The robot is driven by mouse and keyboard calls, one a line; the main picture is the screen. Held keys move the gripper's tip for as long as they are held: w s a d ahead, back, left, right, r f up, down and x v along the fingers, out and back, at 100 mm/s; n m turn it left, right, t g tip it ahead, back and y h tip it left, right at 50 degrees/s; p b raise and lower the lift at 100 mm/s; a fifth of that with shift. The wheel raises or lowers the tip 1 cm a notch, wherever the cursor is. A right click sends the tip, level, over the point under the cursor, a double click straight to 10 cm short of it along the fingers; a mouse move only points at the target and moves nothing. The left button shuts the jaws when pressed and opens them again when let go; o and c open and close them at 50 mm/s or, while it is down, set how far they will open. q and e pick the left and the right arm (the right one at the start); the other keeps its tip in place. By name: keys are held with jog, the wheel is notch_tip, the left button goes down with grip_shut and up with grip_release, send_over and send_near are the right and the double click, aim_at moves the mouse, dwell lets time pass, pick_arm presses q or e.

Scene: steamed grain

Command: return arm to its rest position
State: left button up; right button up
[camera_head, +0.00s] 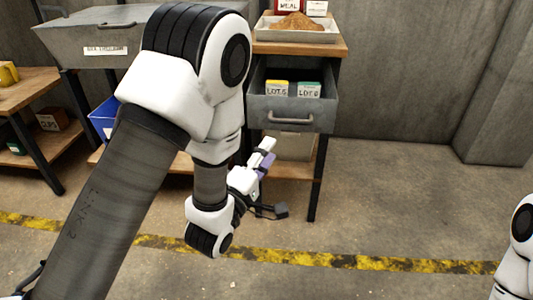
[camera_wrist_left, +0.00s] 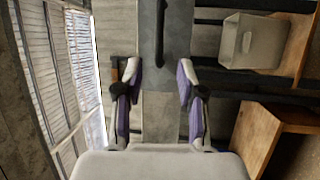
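My left arm comes in from the left in the head view and bends down in front of the furniture. Its gripper (camera_head: 266,172) is in front of the wooden shelf unit, below the drawer, and partly hidden by the wrist. In the left wrist view the two purple-padded fingers of the left gripper (camera_wrist_left: 158,80) stand apart with nothing between them, so it is open and empty. Of my right arm, only a white and black part shows at the right edge of the head view; its gripper is out of view.
A grey drawer (camera_head: 291,112) with yellow and green labelled packs stands open. A tray (camera_head: 328,36) with brown grain is on the wooden top (camera_head: 340,48). A grey lidded bin (camera_head: 60,38) and a blue crate (camera_head: 101,120) are at left. The floor at right (camera_head: 400,200) is clear.

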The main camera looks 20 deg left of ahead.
dwell(0.3)
pick_arm(q)
jog(key=s+a+f+m+g+y, duration=0.1)
jog(key=s+f+g, duration=0.2)
jog(key=f, duration=0.6)
jog(key=s+a+f+g, duration=0.1)
jog(key=s+f+g, duration=0.25)
jog(key=f, duration=0.55)
jog(key=s+a+f+m+g+y, duration=0.1)
jog(key=s+a+f+g, duration=0.2)
jog(key=f, duration=0.6)
jog(key=s+f+m+g, duration=0.5)
jog(key=s+m, duration=0.1)
jog(key=s, duration=0.3)
jog(key=s+f+m+g, duration=0.5)
jog(key=s+m, duration=0.1)
jog(key=s, duration=0.3)
notch_tip(320, 180, up, 28)
jog(key=s+m+p, duration=0.1)
jog(key=p, duration=2.7)
jog(key=shift+d+p, duration=0.25)
jog(key=shift+p, duration=0.05)
